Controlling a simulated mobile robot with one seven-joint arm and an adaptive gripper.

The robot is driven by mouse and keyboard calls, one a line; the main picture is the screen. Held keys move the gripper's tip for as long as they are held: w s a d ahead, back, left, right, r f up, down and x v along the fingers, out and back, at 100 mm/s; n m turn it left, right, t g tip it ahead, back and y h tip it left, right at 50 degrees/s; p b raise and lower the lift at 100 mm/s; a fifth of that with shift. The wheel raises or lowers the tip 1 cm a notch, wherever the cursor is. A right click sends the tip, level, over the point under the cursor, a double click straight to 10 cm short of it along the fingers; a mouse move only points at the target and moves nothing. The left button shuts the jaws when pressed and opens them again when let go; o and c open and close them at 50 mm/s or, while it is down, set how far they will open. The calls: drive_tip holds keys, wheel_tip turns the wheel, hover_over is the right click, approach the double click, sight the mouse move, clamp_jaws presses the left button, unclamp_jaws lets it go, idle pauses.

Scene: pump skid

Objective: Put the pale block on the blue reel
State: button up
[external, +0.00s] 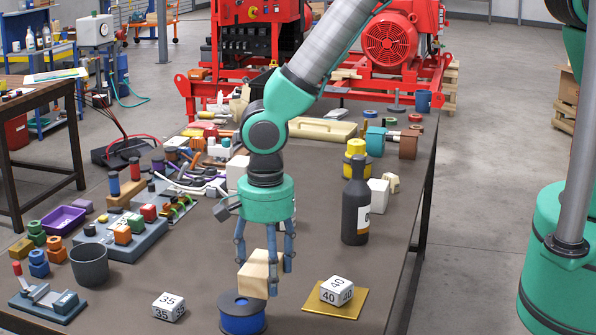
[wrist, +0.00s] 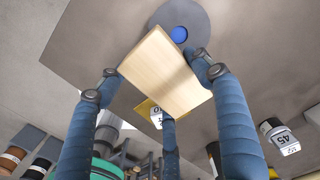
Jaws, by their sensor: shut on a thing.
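The pale block (external: 256,277) is a light wooden piece held between the blue fingers of my gripper (external: 265,268). It is tilted in the external view. The wrist view also shows the block (wrist: 163,72), with fingers on both sides and a third finger below. The blue reel (external: 243,317) stands on the table's near edge, directly below and slightly left of the block in the external view. In the wrist view the reel (wrist: 185,18) appears as a grey disc with a blue centre, partly hidden behind the block. I cannot tell whether block and reel touch.
A white 40 cube (external: 337,291) sits on a yellow plate (external: 318,303) to the right. A white 35 cube (external: 169,307) lies to the left. A dark bottle (external: 356,205) stands behind right, and a grey cup (external: 89,266) stands at left.

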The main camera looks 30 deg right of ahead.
sight(245, 264)
drive_tip(key=shift+w+a+f, duration=0.1)
drive_tip(key=shift+w+a, duration=0.25)
drive_tip(key=shift+a, duration=0.3)
drive_tip(key=shift+w+a+f, duration=0.1)
drive_tip(key=shift+w+a, duration=0.2)
drive_tip(key=shift+a, duration=0.35)
drive_tip(key=shift+w+a, duration=0.35)
drive_tip(key=shift+a, duration=0.3)
drive_tip(key=shift+f, duration=1.75)
drive_tip(key=shift+f, duration=0.15)
drive_tip(key=o, duration=1.3)
drive_tip(key=shift+c, duration=0.2)
wheel_tip(245, 264, up, 12)
drive_tip(key=shift+r, duration=0.15)
